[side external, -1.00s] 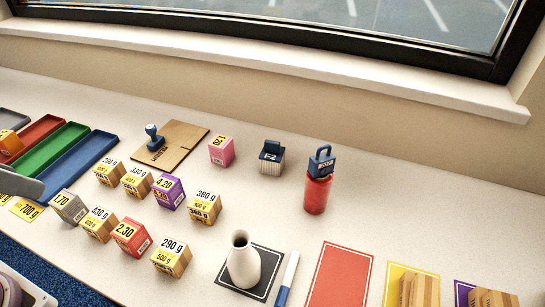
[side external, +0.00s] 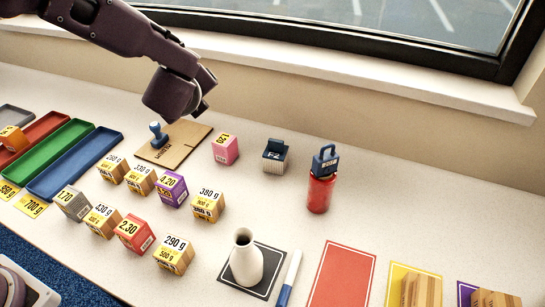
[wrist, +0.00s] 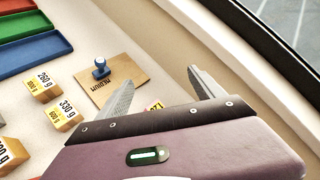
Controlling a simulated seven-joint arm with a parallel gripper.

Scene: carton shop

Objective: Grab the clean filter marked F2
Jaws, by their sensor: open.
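The filter marked F2 (side external: 275,156) stands upright on the pale counter in the side external view. It has a dark blue top with the F2 label and a light, ribbed body. It does not show in the wrist view.
A pink 1.20 box (side external: 225,149) stands left of the filter, and a red bottle with a blue padlock-shaped top (side external: 320,185) stands right. A blue stamp (side external: 157,134) sits on the brown board (side external: 178,146). Several priced boxes and a white vase (side external: 242,258) stand nearer.

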